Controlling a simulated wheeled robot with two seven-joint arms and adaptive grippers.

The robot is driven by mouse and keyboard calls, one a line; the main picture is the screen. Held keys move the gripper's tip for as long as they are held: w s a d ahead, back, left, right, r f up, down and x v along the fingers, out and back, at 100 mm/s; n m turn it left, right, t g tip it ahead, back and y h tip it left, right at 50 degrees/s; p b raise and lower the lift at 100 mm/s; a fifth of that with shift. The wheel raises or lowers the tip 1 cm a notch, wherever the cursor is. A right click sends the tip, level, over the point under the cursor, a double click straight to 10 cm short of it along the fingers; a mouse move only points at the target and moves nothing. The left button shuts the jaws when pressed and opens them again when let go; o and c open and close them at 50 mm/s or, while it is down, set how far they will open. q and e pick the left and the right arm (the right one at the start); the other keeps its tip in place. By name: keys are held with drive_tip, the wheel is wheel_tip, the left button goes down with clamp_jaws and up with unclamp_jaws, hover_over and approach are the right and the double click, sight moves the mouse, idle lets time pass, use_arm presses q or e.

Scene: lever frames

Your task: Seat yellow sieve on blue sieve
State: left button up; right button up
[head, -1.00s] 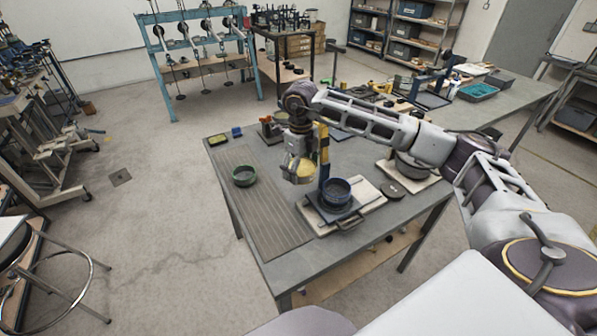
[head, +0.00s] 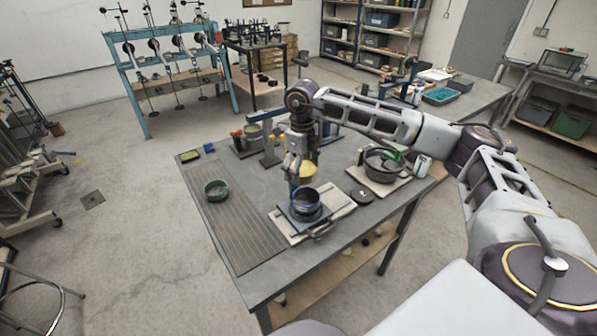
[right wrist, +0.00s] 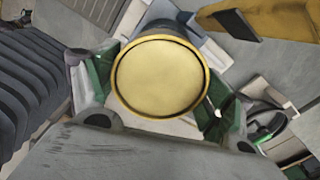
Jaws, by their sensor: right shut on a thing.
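The yellow sieve (head: 307,172) is held by my right gripper (head: 297,172), partly hidden by its fingers in the head view. In the right wrist view the yellow sieve (right wrist: 158,78) shows as a round yellow disc with a rim, between the two green-padded fingers (right wrist: 157,100). The blue sieve (head: 306,207) stands upright on a dark base on the pale board. The yellow sieve appears just above and behind the blue sieve's rim, apart from it as far as I can tell. My left gripper is not in view.
A green sieve (head: 216,190) stands on the ribbed mat (head: 233,225) at the left. A blue post stands close behind the gripper. The mat's front is clear.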

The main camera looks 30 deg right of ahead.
sight(307, 174)
drive_tip(key=shift+s+d+r, duration=0.15)
drive_tip(key=shift+d+r, duration=0.05)
drive_tip(key=shift+d, duration=0.2)
drive_tip(key=shift+s+d+r, duration=0.15)
drive_tip(key=shift+d+r, duration=0.05)
drive_tip(key=shift+d, duration=0.2)
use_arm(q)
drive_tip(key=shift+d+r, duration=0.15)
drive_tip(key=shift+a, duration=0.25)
use_arm(e)
drive_tip(key=shift+a, duration=0.1)
drive_tip(key=shift+f, duration=0.15)
drive_tip(key=shift+f+b, duration=1.1)
drive_tip(key=shift+f, duration=0.95)
drive_tip(key=shift+f+b, duration=0.55)
drive_tip(key=shift+f, duration=0.25)
drive_tip(key=shift+f+b, duration=0.5)
drive_tip(key=shift+f, duration=0.25)
drive_tip(key=shift+f+b, duration=0.4)
drive_tip(key=shift+f, duration=0.15)
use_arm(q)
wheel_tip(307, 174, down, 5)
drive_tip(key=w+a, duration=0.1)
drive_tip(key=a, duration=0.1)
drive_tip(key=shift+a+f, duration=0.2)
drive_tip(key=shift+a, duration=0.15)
use_arm(e)
drive_tip(key=shift+f, duration=0.1)
